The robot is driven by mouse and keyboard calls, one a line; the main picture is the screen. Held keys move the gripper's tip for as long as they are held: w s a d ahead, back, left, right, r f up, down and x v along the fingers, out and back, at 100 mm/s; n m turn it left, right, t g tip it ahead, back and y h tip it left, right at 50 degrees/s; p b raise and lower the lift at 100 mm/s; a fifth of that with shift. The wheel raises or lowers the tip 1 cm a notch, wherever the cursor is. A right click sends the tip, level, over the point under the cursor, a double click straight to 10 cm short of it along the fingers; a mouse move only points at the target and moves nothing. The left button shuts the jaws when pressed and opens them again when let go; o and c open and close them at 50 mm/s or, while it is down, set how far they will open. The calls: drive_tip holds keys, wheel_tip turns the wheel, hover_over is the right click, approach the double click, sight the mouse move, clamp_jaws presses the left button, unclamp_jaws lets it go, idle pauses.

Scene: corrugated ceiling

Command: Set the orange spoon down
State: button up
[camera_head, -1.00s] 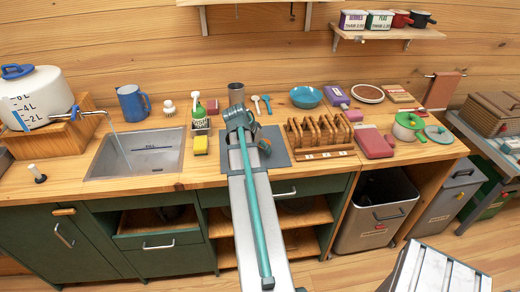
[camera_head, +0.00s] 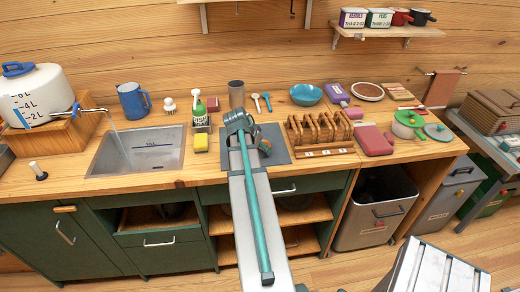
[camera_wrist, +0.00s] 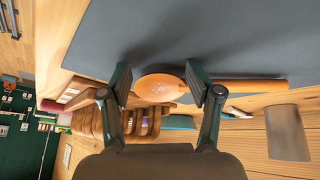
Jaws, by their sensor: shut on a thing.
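The orange spoon (camera_wrist: 158,88) is in the wrist view, its rounded bowl between the two dark green fingers of my gripper (camera_wrist: 160,76). Its handle extends to the right, past the right finger. My gripper is shut on the spoon. The dark grey mat (camera_wrist: 200,35) fills the upper part of this view, close to the spoon; I cannot tell whether they touch. In the head view my gripper (camera_head: 240,128) is over the grey mat (camera_head: 273,133) on the wooden counter, and my arm hides much of that area.
The sink (camera_head: 138,150) with running water and a yellow sponge (camera_head: 201,142) are left of the mat. A wooden rack (camera_head: 318,130) stands close on the right. A metal cup (camera_head: 236,94), small spoons (camera_head: 261,101) and a blue bowl (camera_head: 306,95) are behind.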

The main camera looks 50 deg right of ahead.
drive_tip(key=o, duration=0.7)
drive_tip(key=shift+s+a+f, duration=0.25)
drive_tip(key=shift+f, duration=0.2)
drive_tip(key=o, duration=0.3)
drive_tip(key=shift+d+f, duration=0.15)
drive_tip(key=shift+d, duration=0.05)
drive_tip(key=shift+a, duration=0.1)
drive_tip(key=shift+w, duration=0.1)
drive_tip(key=shift+r, duration=0.3)
drive_tip(key=shift+r+p, duration=0.65)
drive_tip(key=shift+r, duration=0.05)
drive_tip(key=shift+w+a+r+b, duration=0.1)
drive_tip(key=shift+r+b, duration=0.1)
drive_tip(key=shift+b, duration=0.15)
drive_tip(key=b+v, duration=0.2)
drive_tip(key=v, duration=0.9)
drive_tip(key=shift+r, duration=0.15)
drive_tip(key=shift+w, duration=0.1)
